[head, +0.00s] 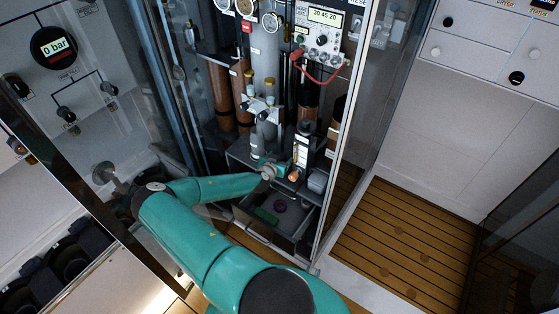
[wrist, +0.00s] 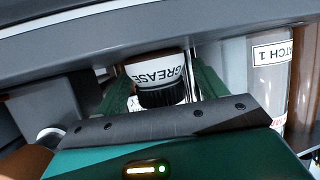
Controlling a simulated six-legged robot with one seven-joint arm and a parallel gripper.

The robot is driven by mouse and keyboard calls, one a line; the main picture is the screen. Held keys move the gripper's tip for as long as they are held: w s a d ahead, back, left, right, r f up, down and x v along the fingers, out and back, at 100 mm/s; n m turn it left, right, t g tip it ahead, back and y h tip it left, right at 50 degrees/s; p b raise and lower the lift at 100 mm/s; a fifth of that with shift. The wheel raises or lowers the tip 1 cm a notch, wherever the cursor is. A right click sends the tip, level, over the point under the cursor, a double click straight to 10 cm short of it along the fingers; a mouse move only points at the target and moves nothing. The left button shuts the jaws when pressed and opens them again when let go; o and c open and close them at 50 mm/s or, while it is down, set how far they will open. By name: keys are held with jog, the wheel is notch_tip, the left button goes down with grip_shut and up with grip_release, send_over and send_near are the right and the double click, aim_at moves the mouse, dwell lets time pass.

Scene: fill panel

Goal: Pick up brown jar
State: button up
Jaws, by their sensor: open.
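My gripper (head: 278,172) is at the front of the cabinet shelf in the head view. In the wrist view its green fingers (wrist: 162,92) are open on both sides of a white-labelled container marked GREASE (wrist: 155,73) with a black ribbed cap. A small orange-brown round thing (head: 293,176) is beside my gripper in the head view. A brown rounded surface (wrist: 24,163) fills the lower left corner of the wrist view, too cropped to identify.
A clear cylinder with a BATCH-like label (wrist: 271,85) stands right of the fingers. An open drawer (head: 272,217) holding a green and a purple item is below my gripper. Brown cylinders (head: 220,92) stand behind. A glass door (head: 345,130) bounds the right side.

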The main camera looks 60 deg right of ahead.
jog(key=c, duration=1.2)
